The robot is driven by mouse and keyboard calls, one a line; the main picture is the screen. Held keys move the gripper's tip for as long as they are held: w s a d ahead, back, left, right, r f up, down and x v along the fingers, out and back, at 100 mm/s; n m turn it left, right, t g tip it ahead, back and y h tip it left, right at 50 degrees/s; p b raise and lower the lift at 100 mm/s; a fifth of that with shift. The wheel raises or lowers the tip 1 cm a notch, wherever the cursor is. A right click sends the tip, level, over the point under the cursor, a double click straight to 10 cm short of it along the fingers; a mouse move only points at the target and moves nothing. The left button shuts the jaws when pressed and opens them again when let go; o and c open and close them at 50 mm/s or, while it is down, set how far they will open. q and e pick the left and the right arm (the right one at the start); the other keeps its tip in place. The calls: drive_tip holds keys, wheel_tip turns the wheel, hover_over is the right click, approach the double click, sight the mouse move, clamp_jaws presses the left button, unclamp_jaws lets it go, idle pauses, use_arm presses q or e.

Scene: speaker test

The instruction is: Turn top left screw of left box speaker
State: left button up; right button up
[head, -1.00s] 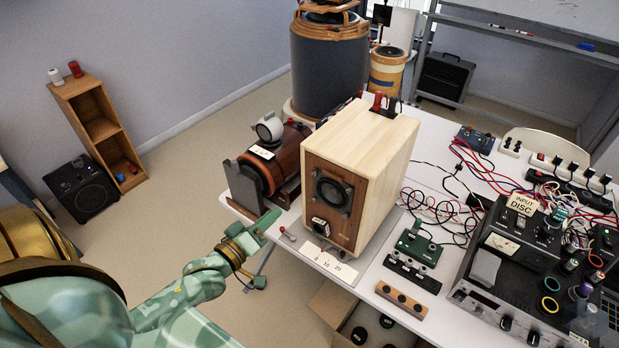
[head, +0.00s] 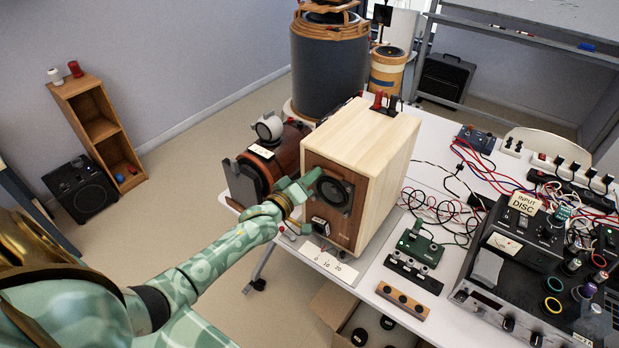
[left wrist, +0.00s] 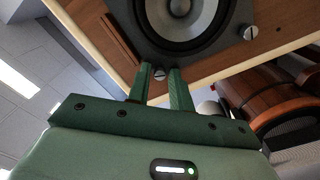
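The box speaker (head: 375,165) has a pale wood cabinet and a brown front with a dark round driver (head: 333,193). It stands on the white table. My left gripper (head: 312,182) is at the upper left of the driver. In the left wrist view, its two green fingers (left wrist: 162,78) stand a little apart. The slotted head of the top left screw (left wrist: 160,74) shows between the fingertips. I cannot tell whether they touch it. A second screw (left wrist: 248,33) sits farther along the driver's frame. My right gripper is not in view.
A brown cylindrical device (head: 270,165) stands close left of the speaker. A small scale card (head: 328,264) lies below its front. A green circuit board (head: 420,246) and a black mixer (head: 525,255) with cables lie to the right. An open carton (head: 330,305) is below the table edge.

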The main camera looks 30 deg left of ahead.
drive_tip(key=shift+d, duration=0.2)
use_arm(q)
clamp_jaws()
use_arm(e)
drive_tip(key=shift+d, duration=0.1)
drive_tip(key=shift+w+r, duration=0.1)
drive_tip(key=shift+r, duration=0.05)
use_arm(q)
drive_tip(key=shift+m+p, duration=0.9)
drive_tip(key=shift+m, duration=6.1)
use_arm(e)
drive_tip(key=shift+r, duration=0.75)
use_arm(q)
unclamp_jaws()
